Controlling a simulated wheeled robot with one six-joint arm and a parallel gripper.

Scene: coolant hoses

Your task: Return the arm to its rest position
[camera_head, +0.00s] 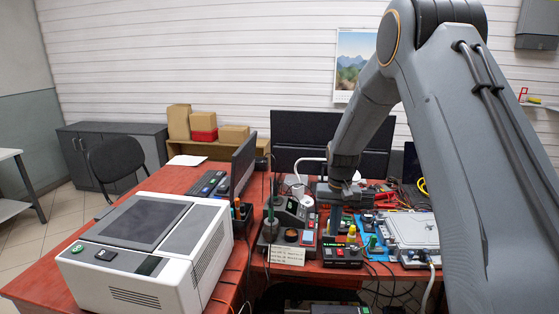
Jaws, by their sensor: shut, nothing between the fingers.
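My arm rises on the right side of the head view, bends at the top and slopes down to the left over the workbench. My gripper (343,196) is at the arm's lower end, above the crowded middle of the bench. It is small and dark here, and its fingertips blend with the equipment behind them. It is shut with nothing seen in it. My arm hides part of the bench's right side and the wall behind.
A white and grey machine (150,250) stands on the red bench (180,178) at front left. Monitors (300,135) stand behind. A soldering station (292,216), small bottles and a silver case (412,232) crowd the area around my gripper. Cables hang at the front edge.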

